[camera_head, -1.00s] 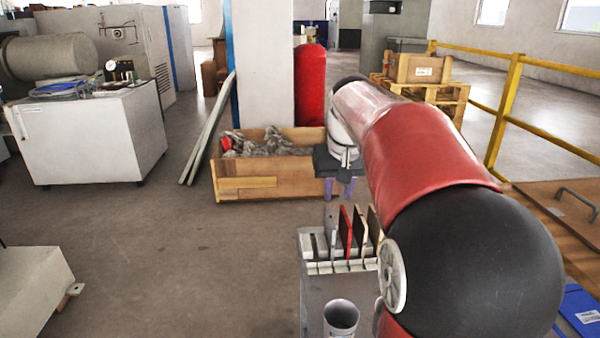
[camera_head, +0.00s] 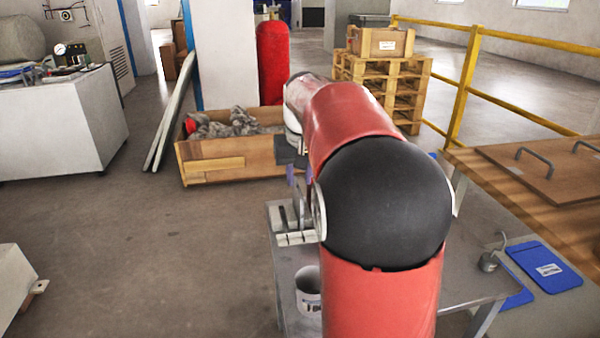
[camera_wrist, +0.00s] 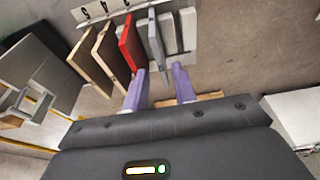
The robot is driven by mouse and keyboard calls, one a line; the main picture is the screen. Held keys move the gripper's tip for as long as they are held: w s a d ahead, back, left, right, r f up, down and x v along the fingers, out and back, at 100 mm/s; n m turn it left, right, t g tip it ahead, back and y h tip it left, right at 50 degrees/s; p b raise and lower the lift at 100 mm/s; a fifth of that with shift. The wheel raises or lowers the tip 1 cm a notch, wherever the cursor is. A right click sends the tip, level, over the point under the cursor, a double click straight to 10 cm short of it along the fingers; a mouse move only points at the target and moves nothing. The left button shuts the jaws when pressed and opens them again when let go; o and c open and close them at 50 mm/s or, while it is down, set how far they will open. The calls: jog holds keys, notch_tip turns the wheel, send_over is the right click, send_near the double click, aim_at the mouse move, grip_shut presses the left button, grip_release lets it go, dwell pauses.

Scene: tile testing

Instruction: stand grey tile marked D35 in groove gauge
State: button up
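A grey tile (camera_wrist: 156,42) stands on edge in a slotted pale rack (camera_wrist: 187,28) in the wrist view, beside a red tile (camera_wrist: 131,42). No D35 mark is readable on it. My gripper (camera_wrist: 160,73) has two purple fingers spread apart, with the grey tile's near edge between them; I see no clear contact. In the head view my gripper (camera_head: 293,173) is above the rack (camera_head: 292,238), partly hidden by my arm. A grey tile (camera_head: 301,207) shows there beside my arm. I cannot pick out the groove gauge for certain.
Brown and beige tiles (camera_wrist: 104,50) stand left of the red one. A wooden crate (camera_head: 225,160) stands behind, a yellow railing (camera_head: 463,85) at right.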

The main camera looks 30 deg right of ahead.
aim_at(299, 188)
jog(key=shift+b+x, duration=1)
jog(key=shift+x, duration=1.35)
grip_shut()
jog(key=shift+w+d+p+v, duration=0.1)
jog(key=shift+w+p+v, duration=0.1)
jog(key=shift+p+v, duration=0.7)
jog(key=shift+w+d+p+v, duration=0.1)
jog(key=shift+w+p+v, duration=0.15)
jog(key=shift+p+v, duration=0.7)
jog(key=shift+w+p+v, duration=0.2)
jog(key=shift+p+v, duration=0.55)
jog(key=shift+v, duration=0.3)
jog(key=shift+w+v, duration=0.2)
jog(key=shift+v, duration=0.7)
jog(key=shift+w+v, duration=0.2)
jog(key=shift+v, duration=0.65)
jog(key=shift+w+v, duration=0.2)
jog(key=shift+v, duration=0.7)
jog(key=shift+d+r, duration=0.15)
jog(key=shift+d, duration=0.1)
